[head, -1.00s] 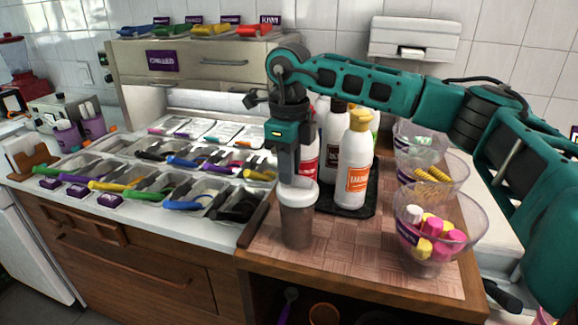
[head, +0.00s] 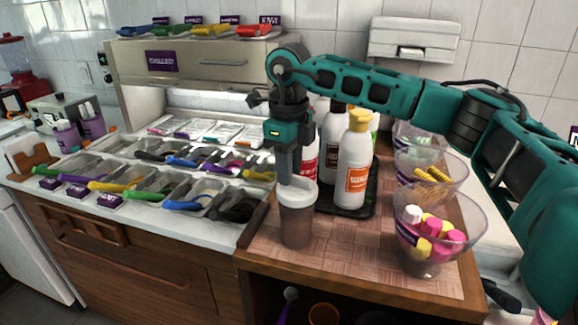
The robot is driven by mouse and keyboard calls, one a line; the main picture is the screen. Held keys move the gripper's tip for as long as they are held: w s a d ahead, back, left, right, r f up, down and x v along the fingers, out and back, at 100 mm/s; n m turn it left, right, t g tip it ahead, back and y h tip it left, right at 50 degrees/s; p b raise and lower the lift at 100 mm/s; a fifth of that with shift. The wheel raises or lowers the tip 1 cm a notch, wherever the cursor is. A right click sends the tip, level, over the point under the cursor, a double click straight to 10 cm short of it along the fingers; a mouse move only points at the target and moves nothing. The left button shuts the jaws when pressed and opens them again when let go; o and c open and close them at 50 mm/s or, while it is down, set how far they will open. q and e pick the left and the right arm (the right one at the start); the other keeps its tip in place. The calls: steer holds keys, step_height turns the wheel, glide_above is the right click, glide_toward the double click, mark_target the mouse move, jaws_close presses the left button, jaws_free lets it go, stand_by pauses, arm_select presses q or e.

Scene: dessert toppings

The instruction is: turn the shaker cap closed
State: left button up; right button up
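The shaker (head: 296,222) stands upright on the wooden counter, with a dark, see-through body and a white cap (head: 298,195). My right gripper (head: 285,180) points straight down at the cap from above, its fingers at the cap's top. The fingers are seen nearly edge-on, so whether they are apart or closed on the cap does not show. My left gripper is not in view.
Sauce bottles (head: 353,165) stand on a black tray (head: 347,208) just behind the shaker. Clear bowls, the nearest a bowl (head: 470,212) of pink and yellow sweets, line the right side. Topping bins with coloured scoops fill the left. The wooden counter (head: 340,262) is clear in front.

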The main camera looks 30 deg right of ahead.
steer(key=shift+o, duration=0.9)
step_height(320, 180, up, 13)
steer(key=shift+f, duration=0.1)
